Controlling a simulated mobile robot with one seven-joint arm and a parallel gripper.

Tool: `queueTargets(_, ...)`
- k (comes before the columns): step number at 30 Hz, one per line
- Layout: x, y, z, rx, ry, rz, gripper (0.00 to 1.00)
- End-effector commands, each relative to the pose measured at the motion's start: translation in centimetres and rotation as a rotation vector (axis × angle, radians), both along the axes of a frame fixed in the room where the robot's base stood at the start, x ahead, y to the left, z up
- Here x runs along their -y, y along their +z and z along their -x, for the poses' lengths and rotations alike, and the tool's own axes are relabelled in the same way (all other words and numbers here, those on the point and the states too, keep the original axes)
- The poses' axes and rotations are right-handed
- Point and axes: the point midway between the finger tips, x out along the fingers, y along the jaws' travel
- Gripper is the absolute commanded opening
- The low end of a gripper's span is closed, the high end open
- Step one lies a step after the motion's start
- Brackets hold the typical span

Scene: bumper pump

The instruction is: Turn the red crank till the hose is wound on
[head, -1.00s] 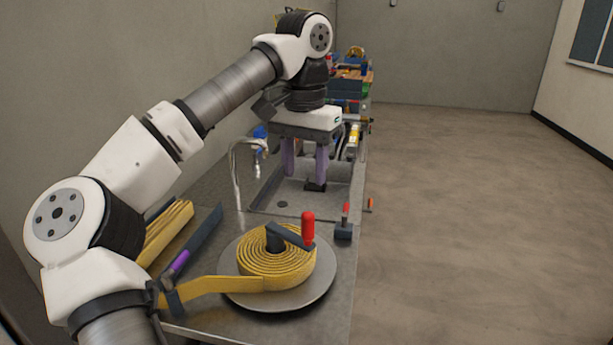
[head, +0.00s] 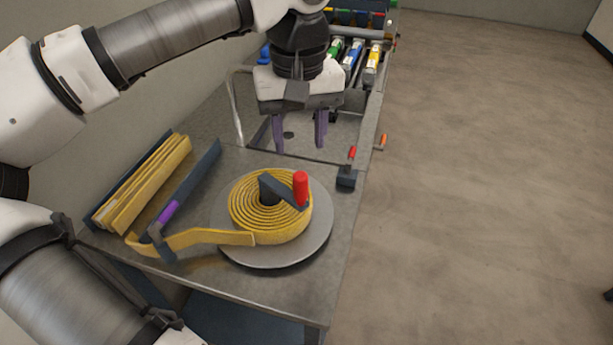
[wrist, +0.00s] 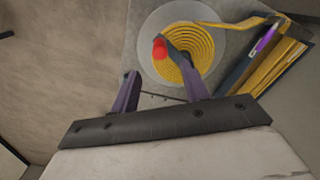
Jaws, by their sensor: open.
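The red crank handle (head: 301,188) stands upright at the end of a dark crank arm (head: 283,190). The arm sits over the centre of a grey disc (head: 318,240). The yellow hose (head: 240,205) lies coiled in several turns on the disc, and its loose end runs left to a dark guide with a purple part (head: 168,211). My gripper (head: 300,146) is open and empty, fingers down, beyond the disc near the sink edge. In the wrist view the red handle (wrist: 159,50) shows ahead of the open fingers (wrist: 163,88), apart from them.
A dark rack of folded yellow hose (head: 145,185) stands at the bench's left. A small dark block with a red lever (head: 347,177) is at the right edge. Open floor is on the right.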

Motion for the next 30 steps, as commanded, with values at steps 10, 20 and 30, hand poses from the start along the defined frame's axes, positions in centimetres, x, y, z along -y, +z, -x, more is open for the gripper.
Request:
queueTargets(10,0.0,-7.2,0.0,-0.002,-0.002,0.0,0.46)
queueTargets(20,0.0,-11.0,0.0,0.0,-0.002,0.0,0.46)
queueTargets(30,0.0,-11.2,-0.1,0.001,-0.002,0.001,0.42)
